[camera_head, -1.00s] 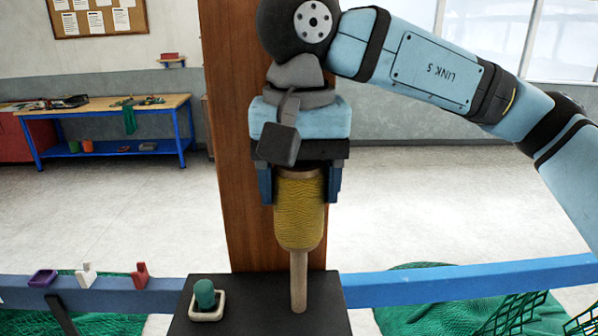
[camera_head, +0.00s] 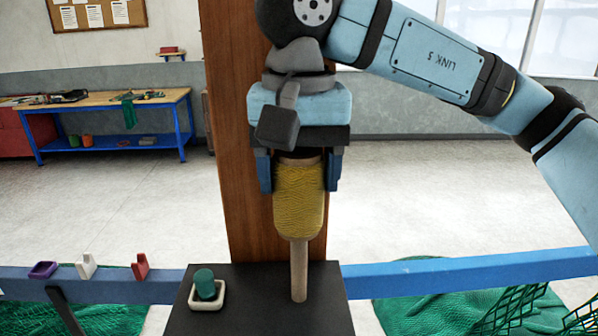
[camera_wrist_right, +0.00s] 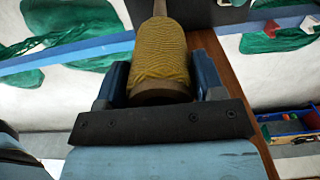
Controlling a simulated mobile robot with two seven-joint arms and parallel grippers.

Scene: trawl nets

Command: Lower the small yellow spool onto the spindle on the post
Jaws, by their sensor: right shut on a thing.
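The small yellow spool (camera_head: 299,205) hangs upright between the fingers of my right gripper (camera_head: 299,182). The gripper points down and is shut on the spool's upper end. The pale wooden spindle (camera_head: 299,272) rises from the black shelf (camera_head: 257,300) in front of the brown post (camera_head: 235,150). The spool is in line above the spindle. Its lower end meets the visible top of the spindle, and I cannot tell how far the spindle goes inside. The right wrist view also shows the spool (camera_wrist_right: 162,50) between the fingers and the spindle (camera_wrist_right: 160,8) beyond it. My left gripper is not in view.
A green cylinder (camera_head: 204,283) stands in a small cream tray (camera_head: 207,304) on the shelf, left of the spindle. A blue rail (camera_head: 450,274) runs on both sides, with purple, white and red holders at the left. Green nets (camera_head: 430,283) lie below.

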